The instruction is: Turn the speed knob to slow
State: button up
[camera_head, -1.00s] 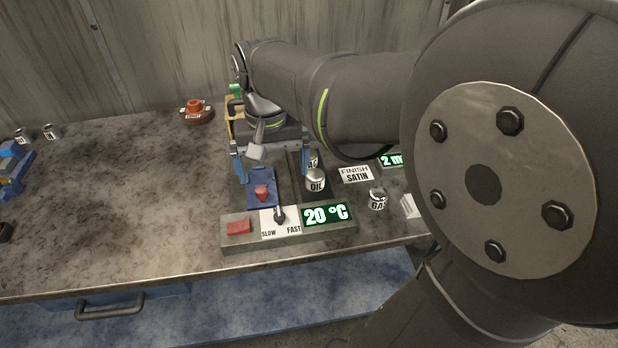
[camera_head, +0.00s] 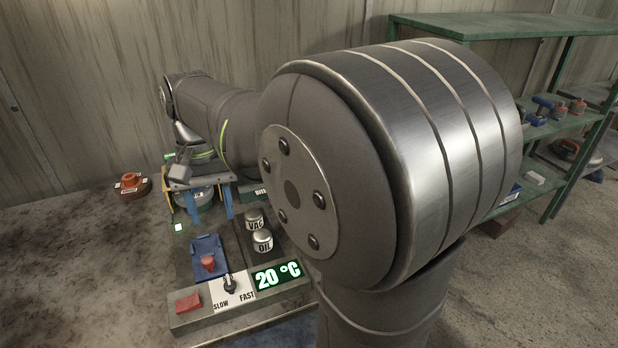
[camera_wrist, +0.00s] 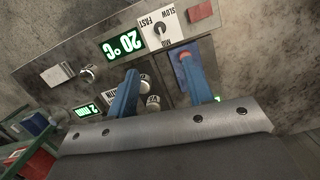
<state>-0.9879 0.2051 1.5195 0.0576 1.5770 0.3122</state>
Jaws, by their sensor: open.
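The speed knob (camera_head: 229,285) is a small dark knob on a white plate marked SLOW and FAST at the front of the machine. It also shows in the wrist view (camera_wrist: 158,29), upside down, with MID printed beside it. I cannot clearly tell which mark it points to. My gripper (camera_head: 211,220) has two blue fingers, spread apart and empty, behind the knob over the machine's rear. In the wrist view the open fingers (camera_wrist: 159,63) point toward the panel, apart from the knob.
A red button (camera_head: 188,302) is left of the knob and a lit 20 °C display (camera_head: 278,275) is right of it. A blue tray (camera_head: 213,245) holds a red piece. OIL (camera_head: 263,240) and VAC (camera_head: 255,219) knobs stand close by. A green shelf (camera_head: 540,125) is at the right.

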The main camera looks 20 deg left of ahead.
jog(key=w+a+f+m+g+h, duration=0.1)
jog(key=w+a+g, duration=0.1)
jog(key=w, duration=0.2)
send_near(230, 283)
jog(key=shift+m, duration=0.3)
jog(key=x, duration=0.8)
jog(key=shift+f, duration=0.1)
jog(key=c, duration=1)
